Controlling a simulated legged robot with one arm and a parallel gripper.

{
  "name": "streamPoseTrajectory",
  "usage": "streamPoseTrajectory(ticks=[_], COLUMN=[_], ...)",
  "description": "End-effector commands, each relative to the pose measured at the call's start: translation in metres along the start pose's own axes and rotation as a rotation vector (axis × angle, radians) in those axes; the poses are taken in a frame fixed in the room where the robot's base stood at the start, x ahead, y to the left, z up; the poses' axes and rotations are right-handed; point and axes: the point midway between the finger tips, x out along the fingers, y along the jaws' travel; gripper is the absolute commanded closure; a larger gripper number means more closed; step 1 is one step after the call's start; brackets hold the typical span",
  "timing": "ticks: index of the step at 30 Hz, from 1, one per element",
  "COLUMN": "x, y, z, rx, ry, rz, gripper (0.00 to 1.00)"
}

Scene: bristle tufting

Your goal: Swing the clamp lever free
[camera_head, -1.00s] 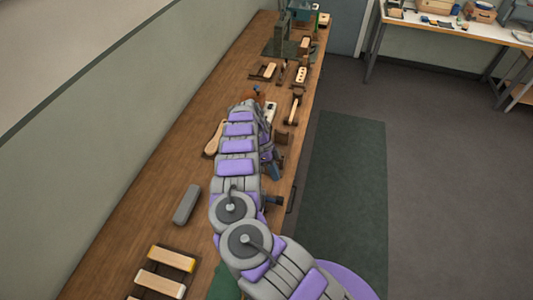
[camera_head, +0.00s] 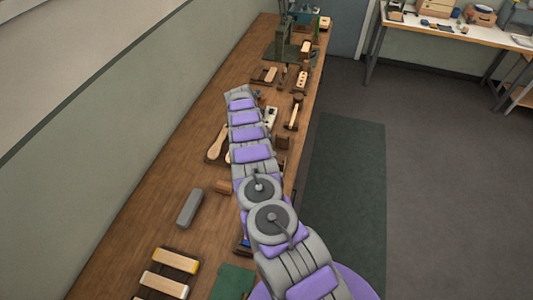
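I cannot clearly pick out the clamp lever. A pale wooden handle-shaped piece (camera_head: 293,117) sits in a dark holder near the bench's right edge and may be part of a clamp, but it is too small to tell. A small white plate with dark spots (camera_head: 270,117) lies just left of it, beside my arm. My arm reaches away from me along the wooden bench (camera_head: 150,200). My gripper is not visible; the far end of the arm hides it and what lies beneath.
A pale paddle-shaped piece (camera_head: 217,143) lies left of my arm. Nearer are a small brown block (camera_head: 224,187), a grey block (camera_head: 190,207), pale brush blocks (camera_head: 163,285) and a green mat (camera_head: 232,282). A green machine (camera_head: 282,45) stands at the far end. The bench's left side is mostly clear.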

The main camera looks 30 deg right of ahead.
Motion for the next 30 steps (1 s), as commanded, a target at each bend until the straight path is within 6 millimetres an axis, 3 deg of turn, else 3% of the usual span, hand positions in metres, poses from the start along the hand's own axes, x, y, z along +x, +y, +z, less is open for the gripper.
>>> streamPoseTrajectory(ticks=[9,30], x=[-0.0095,-0.0097], y=[0.0018,0.0016], z=[-0.0006,0.0001], rx=[-0.002,-0.002], ry=[-0.001,-0.002], rz=[0.001,0.001], gripper=[1.00,1.00])
